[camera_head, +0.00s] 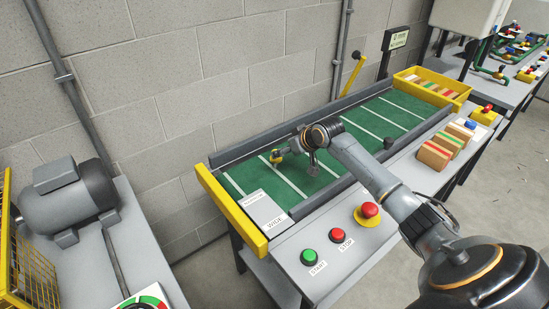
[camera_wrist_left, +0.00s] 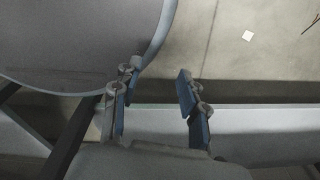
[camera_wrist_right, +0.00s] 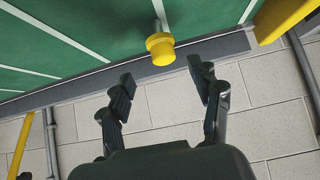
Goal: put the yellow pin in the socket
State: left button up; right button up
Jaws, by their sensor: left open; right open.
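The yellow pin (camera_wrist_right: 161,47) has a yellow round head and a pale grey shank. It lies on the green belt in the right wrist view, and a small yellow part of it shows in the head view (camera_head: 276,158). My right gripper (camera_wrist_right: 162,76) is open and empty, with the pin's head just beyond the gap between its fingertips. In the head view this gripper (camera_head: 287,150) is over the belt. My left gripper (camera_wrist_left: 158,82) is open and empty above the floor; it is outside the head view. I cannot make out a socket.
The green belt (camera_head: 375,125) has white lines, grey rails and a yellow end bar (camera_head: 230,210). Start (camera_head: 308,257) and stop (camera_head: 337,235) buttons and a red knob (camera_head: 369,210) line the front. A yellow crate (camera_head: 458,97) stands at the far end. A grey motor (camera_head: 75,205) sits left.

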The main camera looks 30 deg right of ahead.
jog(key=x, duration=0.3)
jog(key=shift+w+f, duration=0.15)
jog(key=shift+x, duration=1.15)
jog(key=x, duration=0.3)
jog(key=shift+a, duration=0.3)
pick_arm(q)
jog(key=shift+w, duration=0.15)
pick_arm(e)
jog(key=shift+x, duration=0.8)
jog(key=shift+c, duration=0.4)
jog(key=c, duration=1.2)
pick_arm(q)
jog(key=shift+w, duration=0.1)
pick_arm(e)
grip_shut()
